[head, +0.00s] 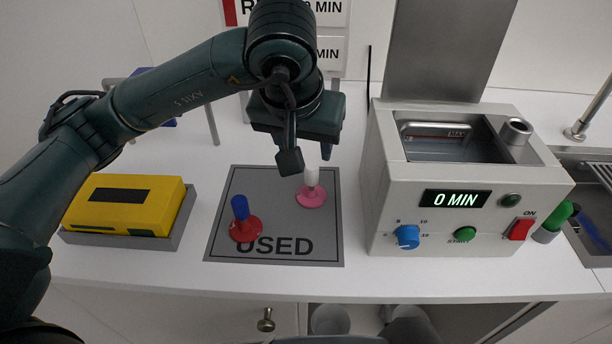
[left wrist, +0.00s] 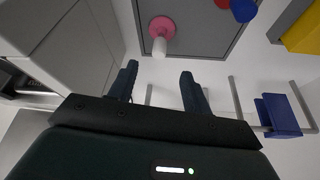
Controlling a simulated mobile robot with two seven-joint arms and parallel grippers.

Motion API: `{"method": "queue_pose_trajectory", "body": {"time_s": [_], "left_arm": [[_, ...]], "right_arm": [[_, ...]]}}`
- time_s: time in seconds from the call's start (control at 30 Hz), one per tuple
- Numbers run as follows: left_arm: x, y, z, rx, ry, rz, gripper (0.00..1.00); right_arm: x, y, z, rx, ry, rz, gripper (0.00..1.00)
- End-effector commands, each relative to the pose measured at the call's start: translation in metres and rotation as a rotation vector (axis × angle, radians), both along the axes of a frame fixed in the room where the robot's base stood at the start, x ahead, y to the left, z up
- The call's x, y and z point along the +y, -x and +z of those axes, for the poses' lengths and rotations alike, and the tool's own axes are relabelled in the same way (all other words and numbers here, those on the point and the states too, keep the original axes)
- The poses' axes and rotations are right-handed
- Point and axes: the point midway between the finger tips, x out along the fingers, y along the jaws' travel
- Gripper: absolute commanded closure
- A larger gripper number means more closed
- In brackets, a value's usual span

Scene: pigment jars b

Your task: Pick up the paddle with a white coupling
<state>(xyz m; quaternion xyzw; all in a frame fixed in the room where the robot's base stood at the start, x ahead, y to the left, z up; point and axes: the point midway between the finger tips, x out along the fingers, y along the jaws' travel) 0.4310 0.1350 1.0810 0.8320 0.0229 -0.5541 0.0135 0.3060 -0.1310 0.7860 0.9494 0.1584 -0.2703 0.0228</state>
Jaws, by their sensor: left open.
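The paddle with a white coupling (head: 311,190) stands upright on its pink round base on the grey USED mat (head: 225,200), toward the mat's right back. It also shows in the left wrist view (left wrist: 161,32), ahead of the fingers, white end toward them. A second paddle with a blue coupling (head: 242,222) and red base stands on the mat at front left. My left gripper (head: 308,160) is open and empty, just above and behind the white coupling in the head view. In the left wrist view its two fingers (left wrist: 161,80) are apart. My right gripper is not seen.
A grey machine (head: 385,215) with a 0 MIN display stands close to the right of the mat. A yellow box (head: 125,205) sits in a grey tray at left. A sink (head: 592,200) is at far right. Signs stand behind. The counter's front edge is just before the mat.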

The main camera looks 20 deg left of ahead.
Motion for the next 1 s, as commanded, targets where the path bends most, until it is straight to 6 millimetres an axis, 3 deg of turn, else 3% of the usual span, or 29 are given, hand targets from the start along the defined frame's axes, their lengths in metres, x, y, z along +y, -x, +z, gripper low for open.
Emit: {"method": "queue_pose_trajectory", "body": {"time_s": [0.3,1.0], "left_arm": [[0.001,-0.021,-0.054,0.009,0.001,0.002,0.51],[0.005,-0.056,-0.112,0.004,0.004,-0.001,0.51]], "right_arm": [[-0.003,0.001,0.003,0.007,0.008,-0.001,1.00],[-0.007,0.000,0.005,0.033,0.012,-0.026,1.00]]}}
